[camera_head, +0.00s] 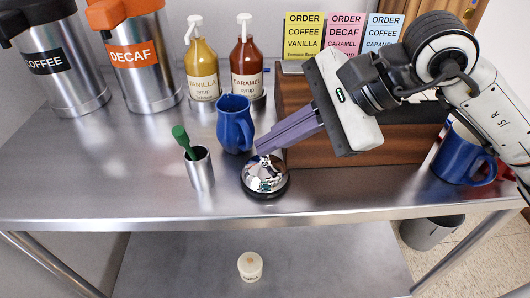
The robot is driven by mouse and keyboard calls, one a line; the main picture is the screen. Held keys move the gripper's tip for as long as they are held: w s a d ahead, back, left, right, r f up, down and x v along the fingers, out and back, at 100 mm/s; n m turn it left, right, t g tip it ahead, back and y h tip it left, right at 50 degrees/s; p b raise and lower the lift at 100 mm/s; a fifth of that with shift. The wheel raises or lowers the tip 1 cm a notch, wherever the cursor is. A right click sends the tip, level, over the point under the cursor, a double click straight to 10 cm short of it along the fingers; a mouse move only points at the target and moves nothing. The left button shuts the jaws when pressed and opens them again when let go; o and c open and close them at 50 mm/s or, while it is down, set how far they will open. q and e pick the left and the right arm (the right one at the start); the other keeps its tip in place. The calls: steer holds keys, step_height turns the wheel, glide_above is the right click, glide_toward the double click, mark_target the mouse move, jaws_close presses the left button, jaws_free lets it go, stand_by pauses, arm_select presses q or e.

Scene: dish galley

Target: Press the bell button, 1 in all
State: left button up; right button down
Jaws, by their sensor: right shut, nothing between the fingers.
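The bell (265,177) is a shiny chrome dome on a black base, standing near the front edge of the steel counter. My right gripper (262,150) comes in from the right with its purple-grey fingers shut and empty. Its fingertips are right at the top of the bell and hide part of the button. I cannot tell whether they touch the button or stop just above it. My left gripper is not in view.
A blue pitcher (234,124) stands just behind the bell, and a steel cup (200,169) with a green-handled tool is to its left. A wooden box (315,158) is behind my fingers. A blue mug (461,155) is at right. The left front counter (90,185) is clear.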

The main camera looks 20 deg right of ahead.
steer(key=shift+f, duration=0.15)
stand_by(0.4)
steer(key=shift+r+p, duration=0.5)
steer(key=shift+r, duration=0.45)
step_height(320, 180, up, 5)
steer(key=p, duration=0.3)
stand_by(0.6)
